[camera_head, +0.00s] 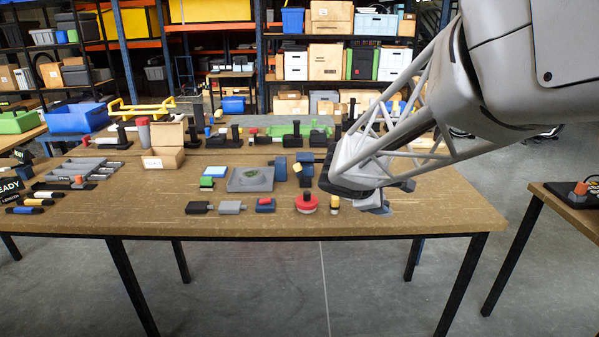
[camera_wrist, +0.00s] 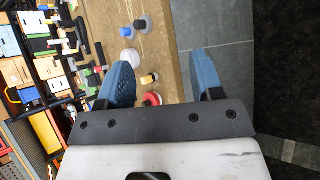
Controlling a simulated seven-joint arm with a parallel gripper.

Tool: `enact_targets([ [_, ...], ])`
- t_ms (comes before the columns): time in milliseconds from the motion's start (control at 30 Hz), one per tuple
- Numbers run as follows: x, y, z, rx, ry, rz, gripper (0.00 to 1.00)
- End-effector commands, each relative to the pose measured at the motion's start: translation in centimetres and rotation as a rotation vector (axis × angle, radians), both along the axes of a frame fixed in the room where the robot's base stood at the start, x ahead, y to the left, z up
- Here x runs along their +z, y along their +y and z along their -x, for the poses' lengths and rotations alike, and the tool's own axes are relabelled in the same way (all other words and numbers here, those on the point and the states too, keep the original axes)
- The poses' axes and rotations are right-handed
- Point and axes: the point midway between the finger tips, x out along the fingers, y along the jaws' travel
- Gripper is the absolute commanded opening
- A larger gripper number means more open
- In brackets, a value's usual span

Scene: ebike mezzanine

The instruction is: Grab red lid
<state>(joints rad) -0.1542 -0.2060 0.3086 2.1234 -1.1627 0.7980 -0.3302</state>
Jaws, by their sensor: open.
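The red lid (camera_head: 306,204) lies near the front edge of the wooden table, right of centre, with a dark knob-like part on top. In the wrist view the red lid (camera_wrist: 151,99) shows low between the fingers, partly hidden by the gripper's dark crossbar. My gripper (camera_head: 374,204) is to the right of the lid near the table's front edge, apart from it. In the wrist view my gripper (camera_wrist: 165,75) has its two blue fingers wide apart with nothing held between them.
A small yellow-topped piece (camera_head: 335,203) stands between the lid and my gripper. A blue-and-red block (camera_head: 265,205) lies left of the lid. A grey plate (camera_head: 251,180) and several dark tools are behind. The table's front strip (camera_head: 250,223) is clear.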

Motion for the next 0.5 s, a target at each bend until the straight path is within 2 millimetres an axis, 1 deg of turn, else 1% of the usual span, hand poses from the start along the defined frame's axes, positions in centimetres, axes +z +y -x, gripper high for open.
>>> enact_targets([
  [33,-0.6,0.7,-1.7,0.053,0.015,0.045,0.60],
  [100,-1.2,1.6,-3.9,0.132,0.033,0.110,0.60],
  [267,-3.0,3.9,-8.9,0.310,0.076,0.259,0.60],
  [300,-3.6,4.7,-10.1,0.355,0.086,0.296,0.60],
  [367,-4.4,5.7,-11.8,0.422,0.101,0.352,0.60],
  [500,-6.6,8.6,-15.6,0.579,0.137,0.482,0.60],
])
